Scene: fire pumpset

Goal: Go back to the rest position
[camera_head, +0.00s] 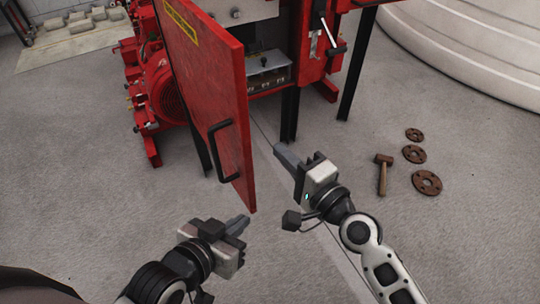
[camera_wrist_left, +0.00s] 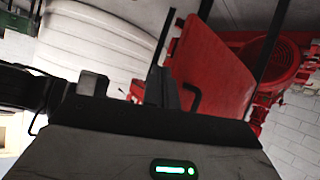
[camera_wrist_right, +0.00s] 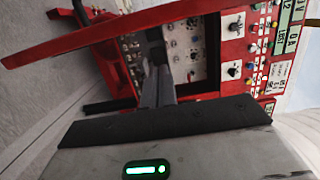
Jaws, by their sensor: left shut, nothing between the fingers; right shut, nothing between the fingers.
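My left gripper (camera_head: 237,224) is low in the head view, just below the bottom corner of the open red door. It is shut and empty; its fingers also show in the left wrist view (camera_wrist_left: 172,92). My right gripper (camera_head: 285,156) is in front of the cabinet opening, to the right of the door. It is shut and empty, and its fingers show in the right wrist view (camera_wrist_right: 157,85). Neither gripper appears to touch the door or its handle.
The red cabinet door (camera_head: 208,90) stands open with a black handle (camera_head: 223,151). A red pump motor (camera_head: 165,90) is at left. A hammer (camera_head: 383,173) and rusty flanges (camera_head: 427,182) lie on the floor at right. A white tank (camera_head: 470,45) stands behind. The foreground floor is clear.

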